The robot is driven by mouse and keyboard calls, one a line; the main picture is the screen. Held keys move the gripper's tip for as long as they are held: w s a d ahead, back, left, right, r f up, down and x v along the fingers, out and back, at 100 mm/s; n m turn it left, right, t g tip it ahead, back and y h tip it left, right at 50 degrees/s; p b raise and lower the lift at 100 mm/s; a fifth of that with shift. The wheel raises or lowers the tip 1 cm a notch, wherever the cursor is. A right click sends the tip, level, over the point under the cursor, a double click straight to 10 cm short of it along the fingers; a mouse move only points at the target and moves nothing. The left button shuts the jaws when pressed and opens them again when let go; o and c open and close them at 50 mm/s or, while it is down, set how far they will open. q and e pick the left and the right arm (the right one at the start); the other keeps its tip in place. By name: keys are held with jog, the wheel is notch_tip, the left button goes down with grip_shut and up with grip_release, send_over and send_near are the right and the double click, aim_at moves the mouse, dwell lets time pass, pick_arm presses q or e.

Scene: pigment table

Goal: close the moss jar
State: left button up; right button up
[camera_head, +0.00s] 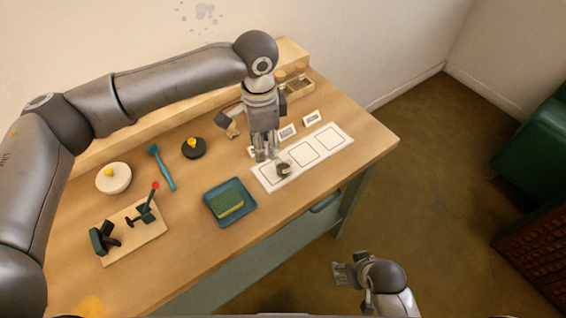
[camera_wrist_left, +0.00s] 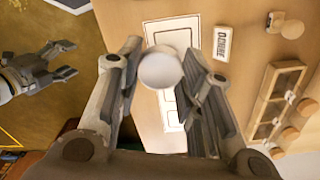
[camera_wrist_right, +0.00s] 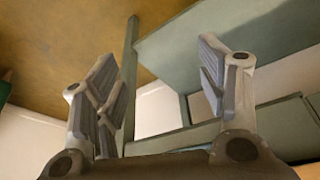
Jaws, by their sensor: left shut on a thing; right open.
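My left gripper (camera_head: 265,157) reaches down over the white card (camera_head: 266,183) with printed squares. In the left wrist view my left gripper (camera_wrist_left: 165,85) is shut on a pale round thing (camera_wrist_left: 160,68) between its fingers. I cannot tell surely whether it is a lid or the jar's own top. A small dark green jar-like thing (camera_head: 283,170), likely the moss jar, stands on the card beside the fingertips; the gripper partly hides it in the head view. My right gripper (camera_head: 345,272) is open and empty, off the table's front edge; its spread fingers (camera_wrist_right: 160,95) show in its wrist view.
A rack (camera_head: 296,85) with cork-topped jars stands behind. Small label stands (camera_head: 311,118) line the card's back. A blue tray (camera_head: 206,207) with a green-yellow block, a blue tool (camera_head: 162,168), a black disc (camera_head: 200,151), a white bowl (camera_head: 113,184) and a wooden board (camera_head: 127,250) lie left.

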jog(key=w+a+r+t+y, duration=0.1)
jog(key=w+a+r+t, duration=0.25)
jog(key=r, duration=0.65)
jog(key=n+t+y+p, duration=0.1)
jog(key=n+t+y, duration=0.15)
jog(key=t, duration=0.25)
send_near(287, 169)
jog(key=shift+d+f+m+y, duration=0.15)
jog(key=shift+f+m+y, duration=0.1)
jog(key=shift+m+y, duration=0.1)
pick_arm(q)
jog(key=w+d+m, duration=0.1)
jog(key=d+m, duration=0.1)
jog(key=w+d+r+m, duration=0.1)
jog(key=w+d+m, duration=0.1)
jog(key=m, duration=0.1)
jog(key=shift+w+d+r, duration=0.15)
jog(key=shift+w, duration=0.15)
pick_arm(e)
jog(key=shift+w, duration=0.1)
jog(key=x, duration=1.1)
jog(key=shift+w+f, duration=0.1)
jog(key=shift+w, duration=0.25)
jog(key=shift+c, duration=0.5)
grip_shut()
pick_arm(q)
jog(key=shift+f, duration=2.5)
